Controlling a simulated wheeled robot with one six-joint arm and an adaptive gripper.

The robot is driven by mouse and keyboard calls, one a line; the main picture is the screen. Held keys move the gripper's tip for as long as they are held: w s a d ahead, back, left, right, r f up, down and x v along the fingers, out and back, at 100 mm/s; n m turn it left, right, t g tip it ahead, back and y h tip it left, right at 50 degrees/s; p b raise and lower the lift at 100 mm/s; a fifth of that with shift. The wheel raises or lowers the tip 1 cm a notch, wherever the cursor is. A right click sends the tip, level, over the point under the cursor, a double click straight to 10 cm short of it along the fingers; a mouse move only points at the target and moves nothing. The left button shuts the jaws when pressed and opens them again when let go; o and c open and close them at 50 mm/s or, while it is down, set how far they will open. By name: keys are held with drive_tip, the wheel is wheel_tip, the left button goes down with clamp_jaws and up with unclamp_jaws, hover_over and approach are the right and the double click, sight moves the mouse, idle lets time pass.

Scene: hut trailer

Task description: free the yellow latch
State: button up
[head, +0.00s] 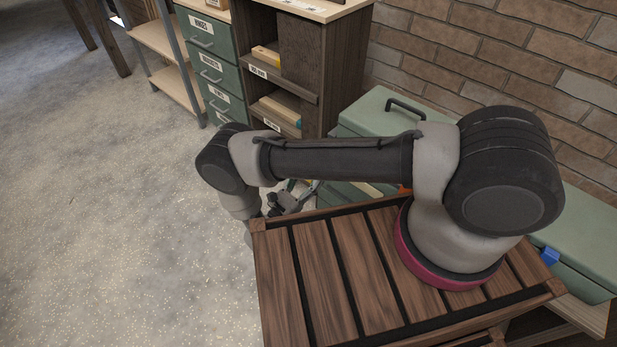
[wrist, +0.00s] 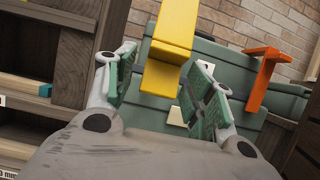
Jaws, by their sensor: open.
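The yellow latch (wrist: 172,40) shows in the wrist view as a bent strip on the front of a green chest (wrist: 225,58). My gripper (wrist: 163,76) is open, with one finger to the left of the latch and one to its right. The lower part of the latch shows between the fingers; I cannot tell whether either finger touches it. In the head view my gripper (head: 290,197) is beside the chest (head: 360,118), partly hidden by my arm, and the yellow latch is not visible.
An orange latch (wrist: 263,72) stands on the chest to the right. A blue latch (head: 550,256) shows farther along. A dark wooden shelf (head: 322,75) and green drawers (head: 207,40) stand left of the chest, a brick wall (head: 480,50) behind. The floor at left is clear.

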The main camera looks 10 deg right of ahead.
drive_tip(key=s+a+f, duration=0.1)
drive_tip(key=s+a, duration=0.7)
drive_tip(key=a, duration=0.4)
drive_tip(key=shift+s+f, duration=0.15)
drive_tip(key=shift+s, duration=0.2)
